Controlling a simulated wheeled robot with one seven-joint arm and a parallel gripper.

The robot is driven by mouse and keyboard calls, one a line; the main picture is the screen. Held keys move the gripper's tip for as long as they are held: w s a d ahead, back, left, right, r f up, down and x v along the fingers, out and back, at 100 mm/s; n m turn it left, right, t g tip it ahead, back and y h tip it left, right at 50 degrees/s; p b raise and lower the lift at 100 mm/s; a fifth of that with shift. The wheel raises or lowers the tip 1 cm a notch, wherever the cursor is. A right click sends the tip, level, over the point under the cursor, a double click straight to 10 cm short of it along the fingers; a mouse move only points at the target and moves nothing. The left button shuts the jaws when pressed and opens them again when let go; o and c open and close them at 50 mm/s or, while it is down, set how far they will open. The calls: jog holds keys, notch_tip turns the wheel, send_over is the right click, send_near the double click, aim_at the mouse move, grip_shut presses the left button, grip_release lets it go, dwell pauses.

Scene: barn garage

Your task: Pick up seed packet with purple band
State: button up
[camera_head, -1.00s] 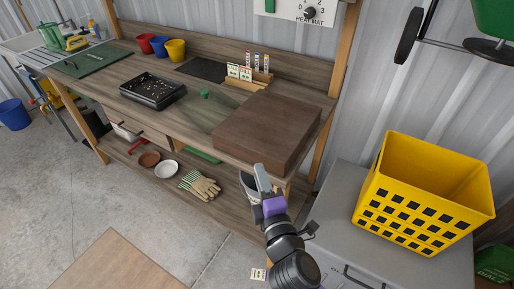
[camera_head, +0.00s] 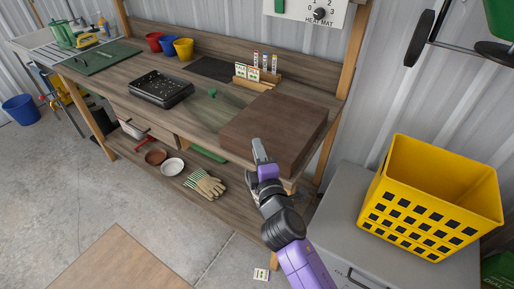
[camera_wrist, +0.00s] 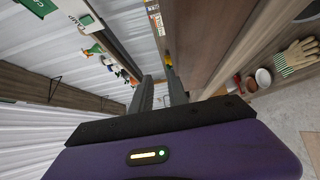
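Two small seed packets with green print stand in a wooden holder on the workbench, a left one (camera_head: 240,70) and a right one (camera_head: 253,74). Another small packet (camera_head: 261,274) lies on the concrete floor below the bench. No purple band can be made out on any of them at this size. My gripper (camera_head: 258,149) is in front of the brown block at the bench's right end, well apart from the packets. In the wrist view, my gripper (camera_wrist: 160,88) shows two fingers with a gap between them and nothing held.
The thick brown block (camera_head: 272,130) covers the bench's right end. A black seed tray (camera_head: 160,88) and coloured pots (camera_head: 183,48) stand further left. A yellow crate (camera_head: 430,205) sits on a grey cabinet (camera_head: 340,215) at right. Floor at left is open.

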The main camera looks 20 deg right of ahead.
jog(key=shift+w, duration=0.1)
jog(key=shift+c, duration=0.4)
grip_shut()
dwell(1.0)
notch_tip(320, 180, up, 2)
jog(key=shift+r+p, duration=0.25)
jog(key=shift+p, duration=0.95)
jog(key=shift+o, duration=0.4)
grip_release()
